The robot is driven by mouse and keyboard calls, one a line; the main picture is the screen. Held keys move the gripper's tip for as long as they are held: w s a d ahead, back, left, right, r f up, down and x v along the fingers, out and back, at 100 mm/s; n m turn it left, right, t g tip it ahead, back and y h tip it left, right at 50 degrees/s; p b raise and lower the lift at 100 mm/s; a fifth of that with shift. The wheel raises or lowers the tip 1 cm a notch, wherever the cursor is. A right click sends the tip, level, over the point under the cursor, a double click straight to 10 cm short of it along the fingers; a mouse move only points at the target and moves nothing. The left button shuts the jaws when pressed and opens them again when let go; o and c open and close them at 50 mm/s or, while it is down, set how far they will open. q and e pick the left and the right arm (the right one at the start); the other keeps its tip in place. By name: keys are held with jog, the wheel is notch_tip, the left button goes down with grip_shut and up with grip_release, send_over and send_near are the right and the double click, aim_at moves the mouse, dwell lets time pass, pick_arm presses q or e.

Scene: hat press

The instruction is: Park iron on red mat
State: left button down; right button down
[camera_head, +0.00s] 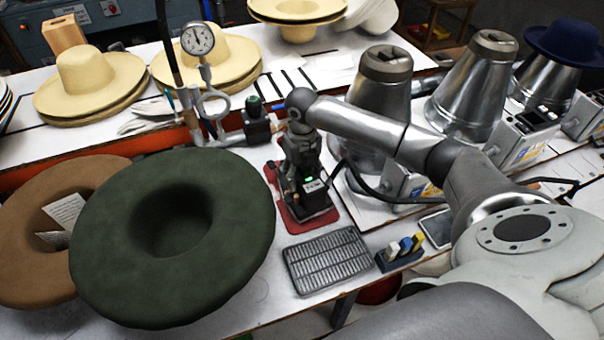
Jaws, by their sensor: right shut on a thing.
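The red mat (278,182) lies on the white table in the middle of the camera_head view. My right gripper (300,192) points down over it, at the end of my grey arm that comes in from the right. The gripper is shut on the iron (318,213), a dark body low over the mat. Much of the iron is hidden by the gripper or merges with it. The iron appears to be on the mat, but I cannot tell whether its whole base touches. My left gripper is out of view.
A green felt hat (240,215) and a brown one (25,215) lie left of the mat. A grey slotted plate (328,262) is in front of it. A gauge (197,40) stands behind left. Metal hat forms (470,90) stand right, close to my arm.

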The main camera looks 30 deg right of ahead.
jog(key=c, duration=0.6)
grip_release()
jog(key=shift+r, duration=0.1)
jog(key=shift+o, duration=0.8)
